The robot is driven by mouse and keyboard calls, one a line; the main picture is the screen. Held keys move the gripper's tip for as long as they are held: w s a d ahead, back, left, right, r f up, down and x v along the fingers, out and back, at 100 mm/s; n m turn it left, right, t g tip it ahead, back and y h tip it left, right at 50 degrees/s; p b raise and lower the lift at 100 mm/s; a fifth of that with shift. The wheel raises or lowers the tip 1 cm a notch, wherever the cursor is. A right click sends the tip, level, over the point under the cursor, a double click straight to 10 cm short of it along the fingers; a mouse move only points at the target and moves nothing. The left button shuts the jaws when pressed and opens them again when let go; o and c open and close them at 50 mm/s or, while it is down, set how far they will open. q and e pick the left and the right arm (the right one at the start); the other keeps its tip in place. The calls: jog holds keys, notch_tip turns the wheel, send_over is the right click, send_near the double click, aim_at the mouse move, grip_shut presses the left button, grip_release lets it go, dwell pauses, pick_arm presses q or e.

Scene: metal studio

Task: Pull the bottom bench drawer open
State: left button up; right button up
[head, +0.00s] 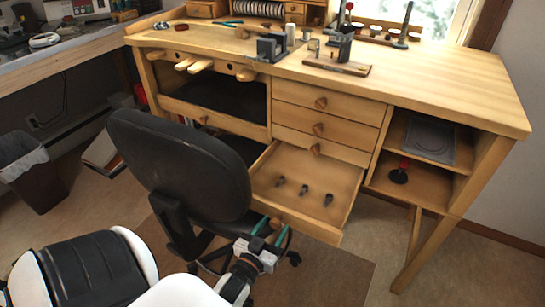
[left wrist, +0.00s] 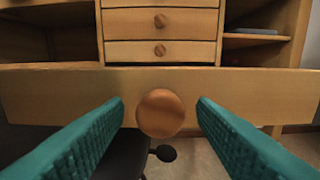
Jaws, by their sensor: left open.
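The bottom bench drawer (head: 310,228) is pulled out, its inside showing with three small dark pieces on its floor. Its front panel fills the middle of the left wrist view (left wrist: 60,92). The round wooden knob (left wrist: 160,113) sits between the two teal fingers of my left gripper (left wrist: 161,103), with a visible gap on each side. My left gripper (head: 270,231) is open at the drawer front in the head view, around the knob and not closed on it. My right gripper is in neither view.
A black office chair (head: 180,165) stands close left of the open drawer. Closed drawers (head: 325,128) are above it. Open shelves (head: 425,145) are at its right. Tools stand on the bench top (head: 450,80). Floor (head: 480,265) at the right is clear.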

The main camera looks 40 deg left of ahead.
pick_arm(q)
jog(key=v, duration=1.1)
jog(key=shift+s+p, duration=0.35)
jog(key=shift+s, duration=0.05)
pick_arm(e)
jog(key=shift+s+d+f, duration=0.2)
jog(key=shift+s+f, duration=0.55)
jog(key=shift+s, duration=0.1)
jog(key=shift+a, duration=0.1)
